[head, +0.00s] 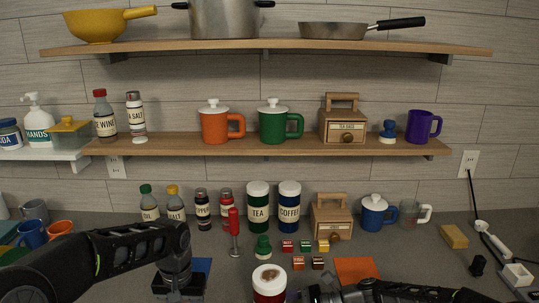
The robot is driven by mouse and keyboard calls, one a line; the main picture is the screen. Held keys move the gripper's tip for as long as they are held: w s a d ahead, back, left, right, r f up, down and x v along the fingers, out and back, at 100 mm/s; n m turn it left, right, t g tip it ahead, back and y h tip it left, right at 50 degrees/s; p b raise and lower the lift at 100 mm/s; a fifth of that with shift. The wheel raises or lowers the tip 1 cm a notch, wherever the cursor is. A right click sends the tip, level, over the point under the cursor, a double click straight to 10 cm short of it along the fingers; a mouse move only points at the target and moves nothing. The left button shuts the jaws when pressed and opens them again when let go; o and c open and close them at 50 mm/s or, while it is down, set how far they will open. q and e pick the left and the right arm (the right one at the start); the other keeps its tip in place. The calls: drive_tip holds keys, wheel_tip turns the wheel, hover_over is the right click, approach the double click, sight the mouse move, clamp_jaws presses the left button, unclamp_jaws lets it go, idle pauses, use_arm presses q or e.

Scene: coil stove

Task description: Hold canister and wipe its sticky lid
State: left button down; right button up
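A red canister (268,296) with a white lid (270,276) stands at the bottom middle of the head view. A brown smear marks the top of the lid. The canister's lower part is cut off by the frame edge. My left gripper (178,290) points down at the counter, left of the canister and apart from it. My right gripper (312,295) is low, just right of the canister, partly cut off by the frame edge. I cannot tell whether it touches the canister. The finger gaps of both grippers are not clear.
An orange cloth (357,267) and a blue cloth (201,266) lie on the counter. A yellow sponge (453,236) lies at the right. Small labelled blocks (298,262), a green-knobbed item (263,247) and TEA (258,209) and COFFEE (289,209) canisters stand behind.

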drive_tip(key=shift+c, duration=0.6)
drive_tip(key=c, duration=1.2)
